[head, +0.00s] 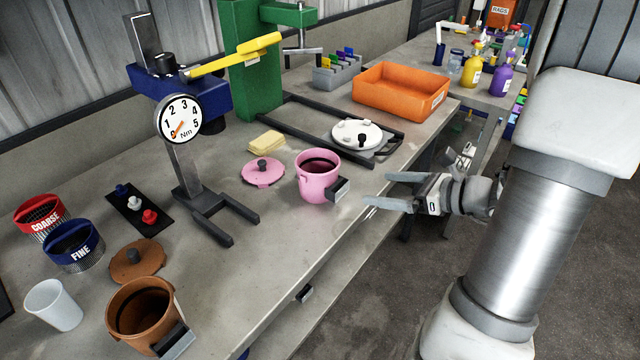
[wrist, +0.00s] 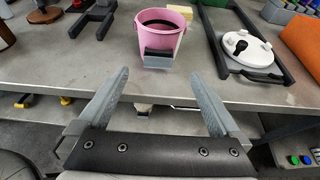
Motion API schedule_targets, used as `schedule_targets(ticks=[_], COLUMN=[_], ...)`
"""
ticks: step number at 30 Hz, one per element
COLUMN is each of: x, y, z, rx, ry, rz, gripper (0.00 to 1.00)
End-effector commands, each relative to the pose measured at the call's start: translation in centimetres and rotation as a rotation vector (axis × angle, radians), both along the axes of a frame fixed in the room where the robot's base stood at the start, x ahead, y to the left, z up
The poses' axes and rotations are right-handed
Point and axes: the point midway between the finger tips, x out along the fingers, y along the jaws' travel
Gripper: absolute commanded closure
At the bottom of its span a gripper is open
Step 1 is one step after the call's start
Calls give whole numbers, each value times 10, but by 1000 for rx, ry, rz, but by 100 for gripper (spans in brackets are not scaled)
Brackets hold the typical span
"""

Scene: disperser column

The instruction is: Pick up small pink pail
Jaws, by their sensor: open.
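The small pink pail (head: 316,177) stands upright on the workbench near its front edge, with dark contents and a grey block-like handle on its front right side. Its pink lid (head: 263,171) lies on the bench to its left. In the wrist view the pail (wrist: 160,27) is ahead of the fingers, with its grey handle (wrist: 158,60) facing me. My gripper (head: 385,190) is open and empty, to the right of the pail at the bench's front edge. The fingers (wrist: 163,90) are apart from the pail, and the pail lies roughly between their lines.
A brown pot (head: 140,305), a gauge stand with a fork base (head: 190,190) and a yellow sponge (head: 267,142) are on the bench. A white round lid (head: 357,134) lies on a dark frame behind the pail. An orange tray (head: 400,90) stands farther back.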

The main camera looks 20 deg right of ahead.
Motion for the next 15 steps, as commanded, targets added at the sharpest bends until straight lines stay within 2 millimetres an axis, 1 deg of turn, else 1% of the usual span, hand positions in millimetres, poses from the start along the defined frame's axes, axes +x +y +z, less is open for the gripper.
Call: schedule_targets(ticks=[1, 9, 12, 15], x=[9, 52, 62, 66], y=[8, 37, 43, 46], z=[-8, -29, -33, -35], rx=[1, -2, -2, -2], ry=[-1, 0, 0, 1], rz=[6, 6, 5, 4], gripper=[0, 0, 0, 0])
